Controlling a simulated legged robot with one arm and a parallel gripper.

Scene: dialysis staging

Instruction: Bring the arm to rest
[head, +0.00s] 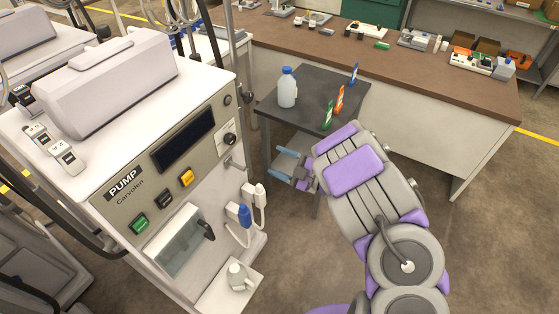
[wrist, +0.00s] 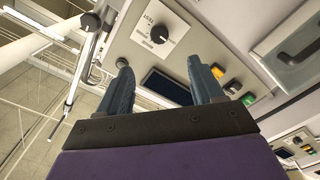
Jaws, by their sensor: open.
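My arm, grey with purple pads, reaches up from the lower right in the head view. My gripper (head: 286,167) is at its end, beside the right side of the pump machine (head: 205,190) and in front of the small dark table (head: 312,92). In the wrist view my gripper (wrist: 158,88) shows two blue fingers spread apart with nothing between them. Beyond the fingers is the machine's front panel, with a black knob (wrist: 159,34) and a dark screen (wrist: 168,87). The panel looks tilted in this view.
A blue-capped bottle (head: 287,90) and several coloured cards, one orange (head: 339,100), stand on the small table. A long brown bench (head: 450,85) with devices runs behind. A white jug (head: 238,278) sits on the machine's low shelf. The floor at right (head: 500,240) is clear.

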